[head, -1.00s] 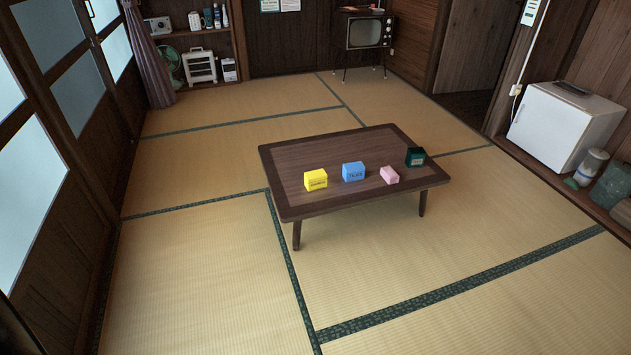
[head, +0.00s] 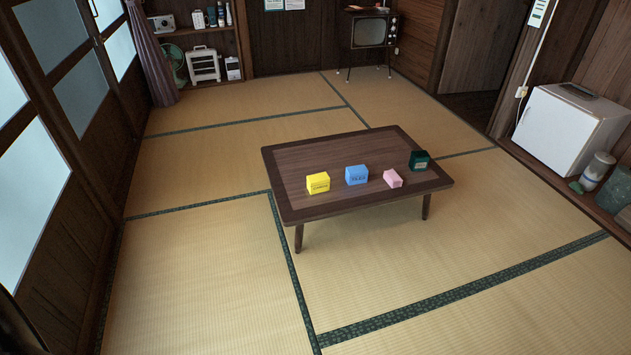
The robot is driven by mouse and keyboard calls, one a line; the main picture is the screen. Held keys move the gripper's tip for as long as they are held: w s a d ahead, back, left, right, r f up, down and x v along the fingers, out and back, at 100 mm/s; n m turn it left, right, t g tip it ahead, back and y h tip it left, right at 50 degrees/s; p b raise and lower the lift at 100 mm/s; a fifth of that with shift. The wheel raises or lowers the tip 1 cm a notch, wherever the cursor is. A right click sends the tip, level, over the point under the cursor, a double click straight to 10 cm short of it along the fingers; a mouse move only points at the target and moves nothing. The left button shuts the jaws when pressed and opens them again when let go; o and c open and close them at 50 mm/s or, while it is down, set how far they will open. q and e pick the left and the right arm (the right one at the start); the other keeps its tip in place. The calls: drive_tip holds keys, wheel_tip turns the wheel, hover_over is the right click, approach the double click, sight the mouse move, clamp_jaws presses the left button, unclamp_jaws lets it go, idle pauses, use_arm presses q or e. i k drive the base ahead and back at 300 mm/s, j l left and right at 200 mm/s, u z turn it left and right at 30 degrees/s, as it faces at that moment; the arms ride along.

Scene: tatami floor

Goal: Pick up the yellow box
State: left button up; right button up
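The yellow box (head: 318,183) sits upright on the low brown wooden table (head: 300,157), near its front left part. It has dark lettering on its front face. A blue box (head: 356,174) stands to its right with a small gap between them. Neither of my grippers shows in the head view, and nothing touches the yellow box except the tabletop.
A pink box (head: 393,179) and a dark green box (head: 419,160) stand farther right on the table. Open tatami floor (head: 200,270) surrounds the table. A small white fridge (head: 566,128) is at the right, a television (head: 369,31) at the back.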

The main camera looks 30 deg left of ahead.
sight(318, 183)
drive_tip(key=i+j+u, duration=0.25)
drive_tip(key=i, duration=0.45)
drive_tip(key=i+u, duration=0.25)
drive_tip(key=i, duration=0.45)
